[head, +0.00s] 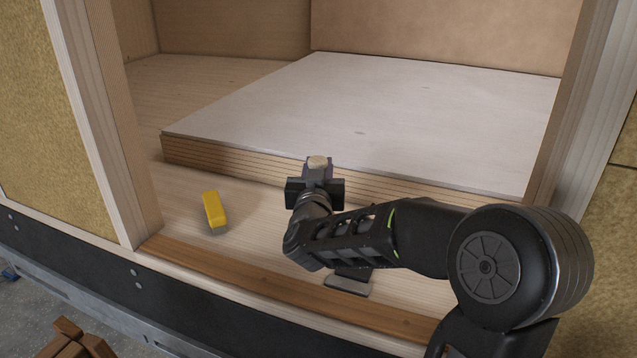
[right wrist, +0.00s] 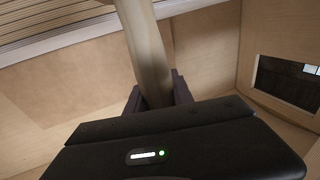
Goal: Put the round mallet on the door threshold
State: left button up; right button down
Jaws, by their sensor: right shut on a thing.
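My right gripper (head: 319,170) reaches in from the right, over the hut floor in front of the raised white-topped panel. It is shut on a pale wooden piece, of which only a blunt end (head: 319,162) shows between the jaws in the head view. In the right wrist view the same piece is a long, pale wooden handle (right wrist: 146,50) between the jaws (right wrist: 157,93), running up out of the picture. No mallet head is visible. The door threshold (head: 245,267) is a brown wooden strip along the doorway's front edge, partly hidden by my arm. My left gripper is out of view.
A yellow block-like tool (head: 214,210) with a grey end lies on the floor at the left. A flat grey object (head: 347,283) lies beneath my arm near the threshold. Door posts (head: 105,120) stand at both sides. The left stretch of threshold is clear.

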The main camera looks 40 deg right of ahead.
jog(key=shift+f, duration=1.85)
jog(key=shift+f+b, duration=0.2)
jog(key=shift+b, duration=0.1)
jog(key=c, duration=1.1)
grip_release()
jog(key=shift+r, duration=0.15)
